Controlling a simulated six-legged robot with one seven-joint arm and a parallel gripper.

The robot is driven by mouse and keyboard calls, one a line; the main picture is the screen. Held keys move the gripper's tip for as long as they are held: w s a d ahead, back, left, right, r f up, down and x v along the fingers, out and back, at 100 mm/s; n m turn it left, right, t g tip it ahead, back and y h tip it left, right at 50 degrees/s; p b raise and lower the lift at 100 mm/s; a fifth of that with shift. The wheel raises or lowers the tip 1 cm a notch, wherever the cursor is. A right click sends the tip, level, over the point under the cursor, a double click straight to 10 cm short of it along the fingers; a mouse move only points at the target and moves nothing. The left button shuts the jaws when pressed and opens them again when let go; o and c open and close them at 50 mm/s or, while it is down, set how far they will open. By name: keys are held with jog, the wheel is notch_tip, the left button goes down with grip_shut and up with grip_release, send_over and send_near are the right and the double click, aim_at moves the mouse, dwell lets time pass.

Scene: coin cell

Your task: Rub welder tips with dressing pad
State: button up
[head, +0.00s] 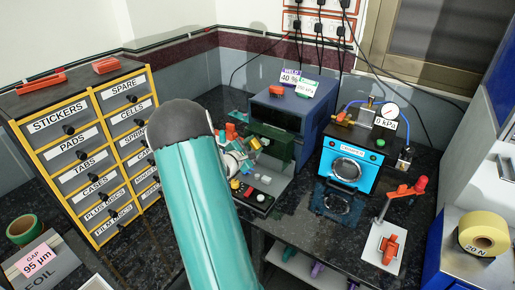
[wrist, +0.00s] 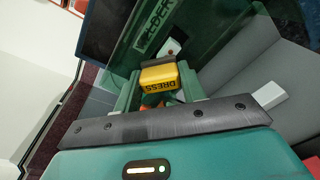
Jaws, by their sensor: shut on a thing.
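My gripper (wrist: 158,88) is shut on the yellow dressing pad (wrist: 160,76), marked DRESS, seen in the wrist view. An orange part shows just below the pad, between the fingers. A small white part with a red spot shows beyond the pad. I cannot tell whether the pad touches the welder tips, as they are not clear in view.
A labelled drawer cabinet (head: 85,135) stands left of my arm. A blue press with a gauge (head: 345,160) stands to the right on the dark bench.

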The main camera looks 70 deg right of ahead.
jog(key=shift+w+a+r, duration=0.1)
jog(key=shift+w+a, duration=0.05)
jog(key=shift+a, duration=0.85)
jog(key=shift+w+a+r, duration=0.15)
jog(key=shift+a, duration=0.8)
jog(key=shift+w+a+r, duration=0.1)
jog(key=shift+w+a, duration=0.05)
jog(key=shift+a, duration=0.85)
jog(key=a, duration=0.3)
jog(key=shift+w+r, duration=0.15)
jog(key=shift+w, duration=0.1)
